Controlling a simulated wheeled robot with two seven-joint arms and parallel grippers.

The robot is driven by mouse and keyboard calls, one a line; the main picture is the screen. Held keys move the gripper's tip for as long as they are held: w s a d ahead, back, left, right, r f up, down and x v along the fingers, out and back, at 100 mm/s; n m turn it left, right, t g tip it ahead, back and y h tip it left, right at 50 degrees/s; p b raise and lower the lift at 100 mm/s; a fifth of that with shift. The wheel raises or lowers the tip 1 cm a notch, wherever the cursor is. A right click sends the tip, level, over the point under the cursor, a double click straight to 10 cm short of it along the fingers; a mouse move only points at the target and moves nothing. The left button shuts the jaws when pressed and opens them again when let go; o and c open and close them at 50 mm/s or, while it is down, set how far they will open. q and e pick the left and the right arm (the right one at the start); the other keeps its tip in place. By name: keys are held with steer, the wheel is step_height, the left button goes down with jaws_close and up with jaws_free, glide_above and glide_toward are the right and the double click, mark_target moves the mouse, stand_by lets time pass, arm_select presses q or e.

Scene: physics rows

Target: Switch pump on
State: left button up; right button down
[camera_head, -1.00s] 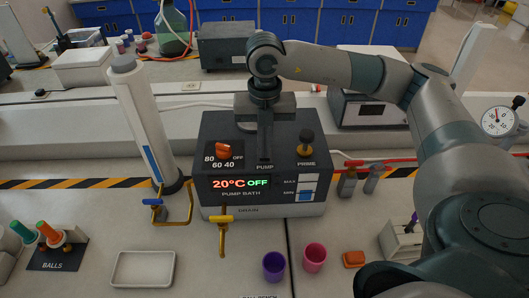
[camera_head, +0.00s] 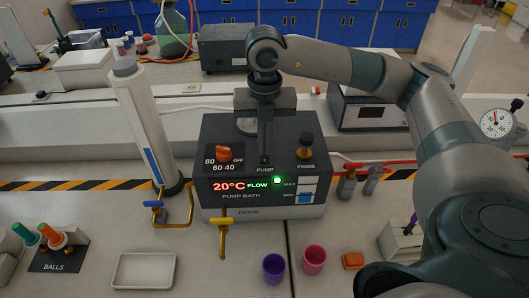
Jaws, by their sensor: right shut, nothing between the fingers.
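The pump bath (camera_head: 228,202) is a dark box in the middle of the bench. Its display (camera_head: 240,186) reads 20°C in red and FLOW in green. A green light (camera_head: 277,181) glows right of the display. The orange knob (camera_head: 223,153) points near OFF on its dial, and the PRIME knob (camera_head: 305,146) stands at the right of the top. My right gripper (camera_head: 265,150) is shut, pointing down at the PUMP label, and hides whatever control is there. I cannot tell whether it touches the control. My left gripper is not in view.
A tall white cylinder (camera_head: 145,125) stands left of the bath. A purple cup (camera_head: 273,268), a pink cup (camera_head: 314,259) and a white tray (camera_head: 144,271) are on the near bench. Clear bench lies between tray and cups.

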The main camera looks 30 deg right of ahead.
mark_target(265, 161)
step_height(265, 161, up, 4)
steer(key=shift+r+p, duration=0.2)
steer(key=shift+p, duration=0.7)
stand_by(0.4)
